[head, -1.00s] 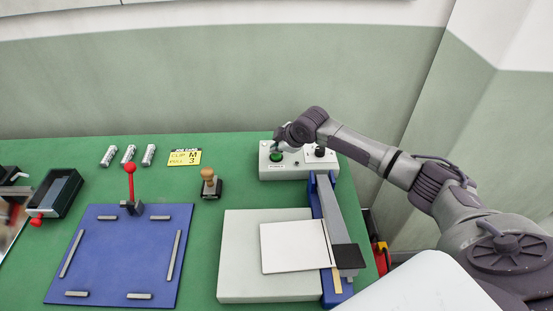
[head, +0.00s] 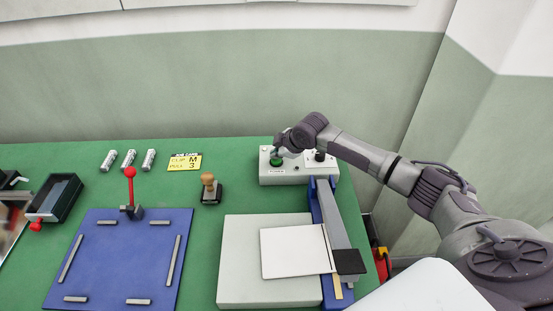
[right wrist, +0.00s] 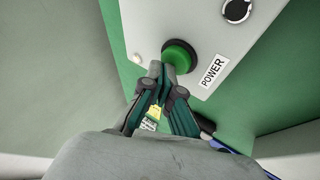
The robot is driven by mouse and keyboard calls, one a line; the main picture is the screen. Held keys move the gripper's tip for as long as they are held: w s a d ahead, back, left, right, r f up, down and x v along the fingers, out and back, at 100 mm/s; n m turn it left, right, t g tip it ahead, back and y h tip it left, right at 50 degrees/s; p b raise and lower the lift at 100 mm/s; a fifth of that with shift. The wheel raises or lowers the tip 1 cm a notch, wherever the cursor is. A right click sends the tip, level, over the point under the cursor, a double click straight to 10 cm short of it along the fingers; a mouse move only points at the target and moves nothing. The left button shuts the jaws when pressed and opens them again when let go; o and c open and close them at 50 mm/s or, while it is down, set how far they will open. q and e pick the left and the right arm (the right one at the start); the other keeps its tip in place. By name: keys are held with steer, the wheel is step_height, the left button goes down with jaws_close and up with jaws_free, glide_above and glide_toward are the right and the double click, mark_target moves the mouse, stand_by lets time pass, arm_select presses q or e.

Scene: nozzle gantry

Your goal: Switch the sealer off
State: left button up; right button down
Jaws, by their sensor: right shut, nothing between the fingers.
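The sealer's control box (head: 300,178) is a pale box at the back right of the green table. Its green button (head: 276,161) sits on the top left, and it also shows large in the right wrist view (right wrist: 180,56) beside a POWER label (right wrist: 213,72). A black knob (head: 319,156) is on the box's right side. My right gripper (right wrist: 166,72) is shut and empty, its fingertips at the near edge of the green button; I cannot tell whether they touch it. In the head view the right gripper (head: 281,147) hangs over the button. My left gripper is not in view.
The sealer's blue base and grey arm (head: 335,222) stand in front of the box, with a white sheet (head: 292,251) on a pale platform (head: 232,262). A wooden-handled stamp (head: 209,187), a yellow card (head: 185,162) and a blue board (head: 113,258) lie to the left.

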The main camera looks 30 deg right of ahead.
steer(key=shift+f, duration=0.1)
stand_by(0.3)
steer(key=shift+f, duration=0.35)
steer(key=shift+r+p, duration=0.4)
steer(key=shift+p, duration=0.1)
stand_by(0.3)
step_height(320, 180, up, 6)
steer(key=p, duration=0.6)
steer(key=shift+r, duration=0.1)
